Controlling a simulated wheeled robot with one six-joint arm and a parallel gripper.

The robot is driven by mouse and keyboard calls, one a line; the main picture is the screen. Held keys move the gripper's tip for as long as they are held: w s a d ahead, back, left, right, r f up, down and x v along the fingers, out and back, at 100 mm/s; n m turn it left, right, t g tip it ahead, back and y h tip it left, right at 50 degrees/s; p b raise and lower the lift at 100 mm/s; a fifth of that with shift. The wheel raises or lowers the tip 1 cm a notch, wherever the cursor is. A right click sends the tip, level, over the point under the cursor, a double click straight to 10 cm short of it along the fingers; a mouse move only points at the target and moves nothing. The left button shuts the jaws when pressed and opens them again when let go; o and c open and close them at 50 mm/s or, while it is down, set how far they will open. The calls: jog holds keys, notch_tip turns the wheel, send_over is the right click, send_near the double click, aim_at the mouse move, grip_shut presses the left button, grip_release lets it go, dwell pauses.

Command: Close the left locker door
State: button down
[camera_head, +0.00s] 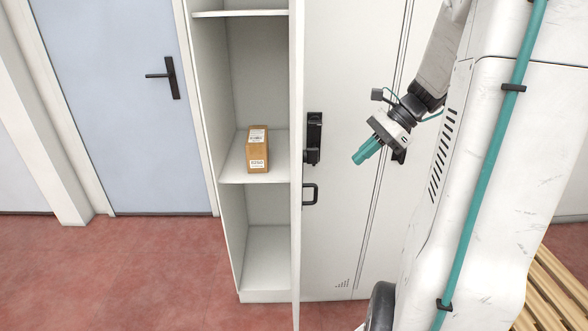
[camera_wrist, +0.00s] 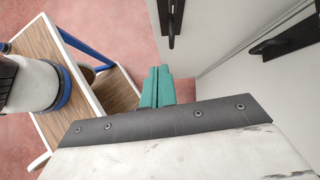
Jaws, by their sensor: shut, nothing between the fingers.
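A black loop handle (camera_head: 310,194) sticks out from the door's right side; a black loop handle also shows at the top of the wrist view (camera_wrist: 171,24). My gripper (camera_head: 359,160) is to the right of the open door, in front of the neighbouring locker front, apart from the handle. Its teal fingers (camera_wrist: 158,86) are shut and empty.
A brown parcel (camera_head: 257,152) stands on the locker's middle shelf. The neighbouring locker door (camera_head: 345,230) is closed. A blue room door (camera_head: 115,110) is at the left. A wooden-topped cart (camera_wrist: 38,45) shows in the wrist view. A slatted bench (camera_head: 555,285) is at lower right. Red floor lies clear at left.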

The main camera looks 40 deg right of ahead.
jog(key=w+a+f+m, duration=0.1)
jog(key=w+a+f, duration=0.5)
jog(key=w+a, duration=0.1)
jog(key=shift+a+m+t, duration=0.4)
jog(key=shift+a, duration=0.5)
jog(key=shift+w+a, duration=0.1)
